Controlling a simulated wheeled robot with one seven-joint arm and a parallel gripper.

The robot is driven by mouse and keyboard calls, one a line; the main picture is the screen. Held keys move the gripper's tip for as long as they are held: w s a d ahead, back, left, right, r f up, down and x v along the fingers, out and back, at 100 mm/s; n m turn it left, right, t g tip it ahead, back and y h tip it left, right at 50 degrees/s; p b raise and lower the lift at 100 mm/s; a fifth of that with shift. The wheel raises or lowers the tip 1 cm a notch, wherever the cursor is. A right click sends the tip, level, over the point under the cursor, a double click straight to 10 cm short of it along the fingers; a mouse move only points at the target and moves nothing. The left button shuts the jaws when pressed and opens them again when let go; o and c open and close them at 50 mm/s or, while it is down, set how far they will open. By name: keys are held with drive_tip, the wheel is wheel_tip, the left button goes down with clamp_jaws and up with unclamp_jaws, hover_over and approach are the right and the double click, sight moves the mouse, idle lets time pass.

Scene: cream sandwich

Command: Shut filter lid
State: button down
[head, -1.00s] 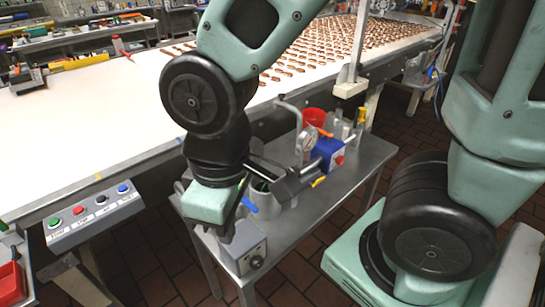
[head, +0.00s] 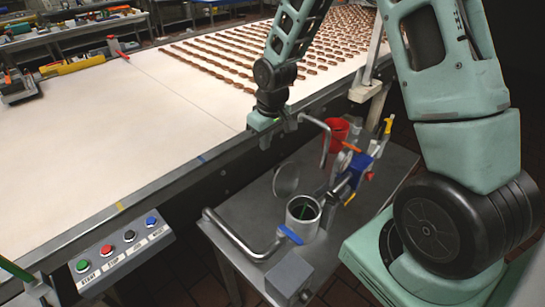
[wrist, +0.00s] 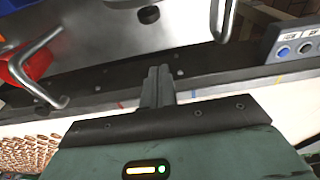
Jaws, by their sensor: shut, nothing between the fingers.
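The filter is an open round metal pot (head: 303,214) on the steel cart, with its dark inside and something green showing from above. A round grey disc, which looks like its lid (head: 286,179), stands tilted up behind the pot, so the pot's mouth is uncovered. My gripper (head: 275,135) is beyond and above the lid, by the conveyor's near edge, apart from both. In the wrist view its fingers (wrist: 157,84) are shut together with nothing between them. I cannot make out the pot or lid in the wrist view.
A bent pipe with a blue-handled valve (head: 290,234) stands beside the pot. A gauge, a blue block and a red cup (head: 338,130) crowd the cart's far right. The conveyor (head: 130,120) carries rows of chocolate bars; a button box (head: 125,250) is at its near edge.

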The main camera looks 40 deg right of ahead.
sight(283, 178)
wheel_tip(283, 178, down, 6)
drive_tip(key=s+p, duration=0.3)
drive_tip(key=p, duration=0.1)
drive_tip(key=shift+d+r, duration=0.2)
drive_tip(key=shift+d, duration=0.05)
idle(0.3)
